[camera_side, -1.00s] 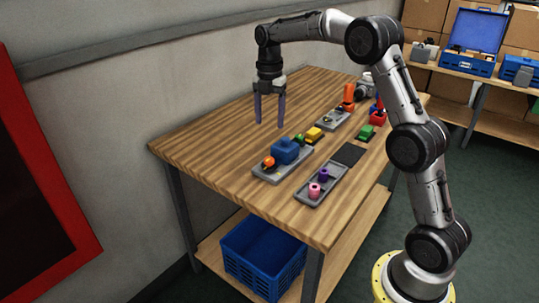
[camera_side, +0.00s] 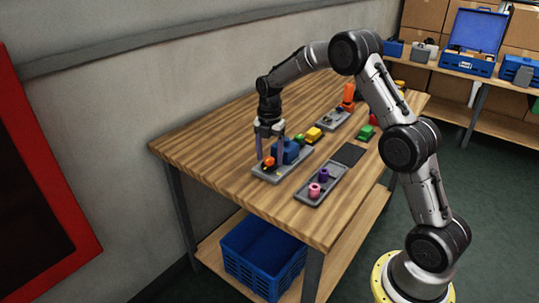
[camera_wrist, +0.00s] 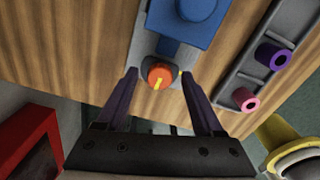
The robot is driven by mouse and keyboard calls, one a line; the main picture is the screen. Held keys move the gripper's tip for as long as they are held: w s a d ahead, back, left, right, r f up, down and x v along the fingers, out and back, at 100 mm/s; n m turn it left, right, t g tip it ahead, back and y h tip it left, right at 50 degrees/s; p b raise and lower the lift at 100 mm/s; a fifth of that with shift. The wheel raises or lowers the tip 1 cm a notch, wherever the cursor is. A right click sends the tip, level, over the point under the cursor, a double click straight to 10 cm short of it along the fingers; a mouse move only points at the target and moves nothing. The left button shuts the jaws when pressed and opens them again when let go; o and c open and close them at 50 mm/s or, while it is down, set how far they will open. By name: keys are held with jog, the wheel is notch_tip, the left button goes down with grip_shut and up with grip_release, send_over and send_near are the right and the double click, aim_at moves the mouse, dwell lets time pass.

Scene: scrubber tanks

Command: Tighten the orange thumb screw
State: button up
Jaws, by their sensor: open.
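The orange thumb screw (camera_side: 269,162) sits at the near left end of a grey base plate, beside a blue block (camera_side: 287,149). In the wrist view the orange screw (camera_wrist: 160,75) shows a yellow line on its top, and the blue block (camera_wrist: 180,25) lies beyond it. My gripper (camera_side: 269,152) is open above this end of the plate. In the wrist view the two purple fingers of my gripper (camera_wrist: 158,82) stand either side of the screw, apart from it. How far the fingertips are above the plate is hard to tell.
A grey tray (camera_side: 310,198) with a pink ring (camera_side: 314,191) and a purple ring (camera_side: 323,174) lies to the right. Yellow (camera_side: 313,134) and green (camera_side: 366,132) parts stand further back. The table's left part is bare. A blue crate (camera_side: 263,255) sits on the lower shelf.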

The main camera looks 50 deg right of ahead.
grip_shut()
dwell(0.5)
